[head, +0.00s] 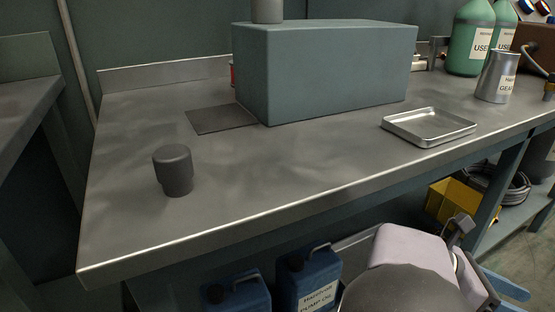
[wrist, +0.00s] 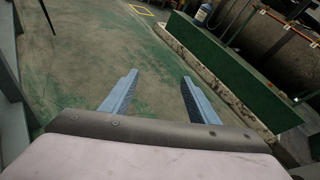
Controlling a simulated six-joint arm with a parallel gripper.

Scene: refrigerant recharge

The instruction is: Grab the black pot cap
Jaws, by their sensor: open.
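The black pot cap (head: 174,170) is a dark, short cylinder with a wider upper part. It stands upright on the left part of the metal bench top (head: 300,165), near the front edge, in the head view. My gripper (wrist: 155,100) shows in the wrist view with its two blue-grey fingers apart and nothing between them. It faces the green floor there, and the cap is not in that view. In the head view my arm is at the bottom right, below the bench's front edge and well to the right of the cap.
A large grey-green box (head: 325,72) stands at the back middle, with a dark flat mat (head: 221,119) beside it. A shallow metal tray (head: 429,127) lies to the right. A labelled can (head: 496,77) and green jugs (head: 470,38) stand at the far right. The bench around the cap is clear.

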